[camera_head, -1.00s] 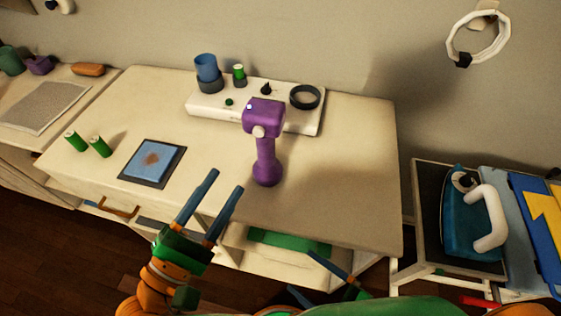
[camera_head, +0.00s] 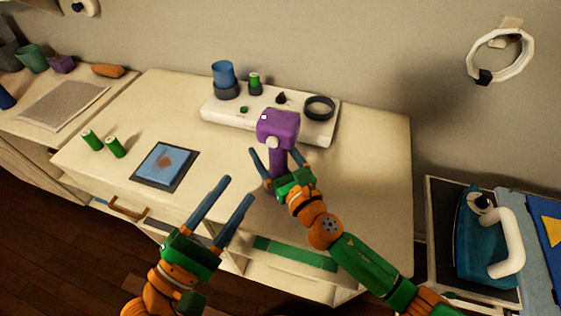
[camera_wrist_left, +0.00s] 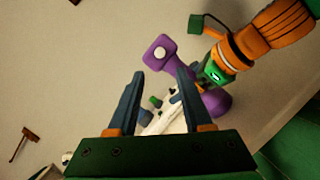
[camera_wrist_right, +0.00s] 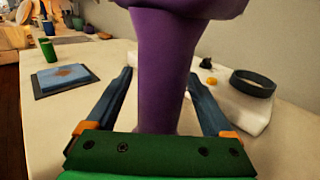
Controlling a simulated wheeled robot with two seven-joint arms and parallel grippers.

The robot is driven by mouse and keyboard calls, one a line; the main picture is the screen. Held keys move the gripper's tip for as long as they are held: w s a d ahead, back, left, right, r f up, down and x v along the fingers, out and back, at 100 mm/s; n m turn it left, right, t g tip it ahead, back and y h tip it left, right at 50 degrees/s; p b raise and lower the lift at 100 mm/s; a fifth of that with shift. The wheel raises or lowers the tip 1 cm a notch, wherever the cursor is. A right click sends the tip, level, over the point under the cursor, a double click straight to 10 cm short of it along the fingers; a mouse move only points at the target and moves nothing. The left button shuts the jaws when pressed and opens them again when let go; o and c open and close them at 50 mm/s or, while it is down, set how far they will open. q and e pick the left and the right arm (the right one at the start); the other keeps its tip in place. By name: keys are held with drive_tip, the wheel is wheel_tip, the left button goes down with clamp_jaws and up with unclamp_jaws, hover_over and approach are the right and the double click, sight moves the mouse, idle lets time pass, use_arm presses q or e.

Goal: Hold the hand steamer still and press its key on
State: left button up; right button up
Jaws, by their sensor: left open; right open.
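The purple hand steamer (camera_head: 280,125) stands upright on the white table, its head at the top, with a round pale disc (camera_head: 272,142) on its front. My right gripper (camera_head: 274,155) is open, its fingers on either side of the steamer's handle. In the right wrist view the handle (camera_wrist_right: 165,65) rises between the open fingers, with gaps visible; the steamer's top is cut off. My left gripper (camera_head: 238,188) is open and empty, nearer the front-left of the steamer. In the left wrist view the steamer's head and pale disc (camera_wrist_left: 159,53) show beyond the open fingers.
Behind the steamer is a white panel (camera_head: 215,108) with a blue cup (camera_head: 223,73), a green cylinder and a dark ring (camera_head: 319,107). A teal iron (camera_head: 480,240) stands on the right-hand stand.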

drive_tip(key=shift+w+a, duration=0.1)
drive_tip(key=shift+w, duration=0.05)
drive_tip(key=c, duration=0.3)
clamp_jaws()
use_arm(q)
clamp_jaws()
idle(1.2)
